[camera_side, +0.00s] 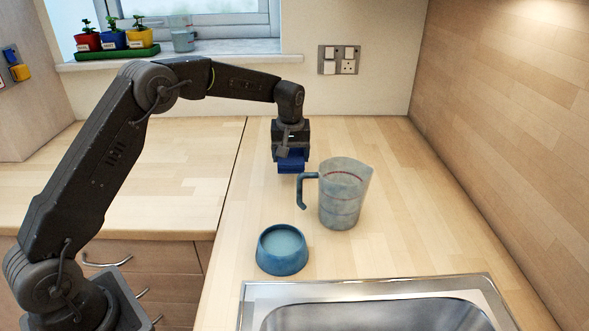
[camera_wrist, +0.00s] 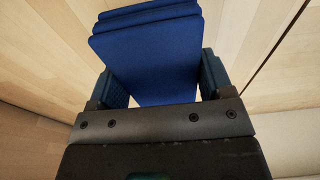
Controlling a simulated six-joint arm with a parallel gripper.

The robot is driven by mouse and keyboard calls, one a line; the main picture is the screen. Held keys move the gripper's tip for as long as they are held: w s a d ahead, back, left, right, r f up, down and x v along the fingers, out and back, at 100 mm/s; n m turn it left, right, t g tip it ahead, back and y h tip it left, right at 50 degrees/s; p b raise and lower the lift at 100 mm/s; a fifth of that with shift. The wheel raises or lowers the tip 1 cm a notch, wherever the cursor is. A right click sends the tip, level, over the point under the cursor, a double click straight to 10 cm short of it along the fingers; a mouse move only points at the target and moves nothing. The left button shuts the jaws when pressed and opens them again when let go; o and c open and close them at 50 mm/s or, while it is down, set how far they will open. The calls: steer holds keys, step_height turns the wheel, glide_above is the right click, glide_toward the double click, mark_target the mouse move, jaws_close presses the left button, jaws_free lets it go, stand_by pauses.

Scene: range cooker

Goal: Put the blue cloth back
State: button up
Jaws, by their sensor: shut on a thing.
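The folded blue cloth (camera_side: 291,165) is between the fingers of my gripper (camera_side: 290,158), which points down over the far part of the wooden worktop. In the wrist view the cloth (camera_wrist: 150,55) shows as several stacked flat layers, with a finger of my gripper (camera_wrist: 160,85) on each side. My gripper is shut on it. In the side view the cloth's lower edge is close to the worktop; I cannot tell whether it touches.
A clear measuring jug (camera_side: 342,195) with a blue handle stands just right and nearer. A blue bowl (camera_side: 283,250) stands in front, near the metal sink (camera_side: 375,315). Potted plants (camera_side: 113,38) stand on the sill. The worktop (camera_side: 400,160) right of the jug is clear.

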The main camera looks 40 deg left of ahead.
mark_target(295, 178)
steer(key=shift+w+d+f, duration=0.3)
steer(key=shift+d+f, duration=0.05)
steer(key=shift+d, duration=0.1)
steer(key=shift+f, duration=1.95)
steer(key=shift+f, duration=0.1)
steer(key=o, duration=0.9)
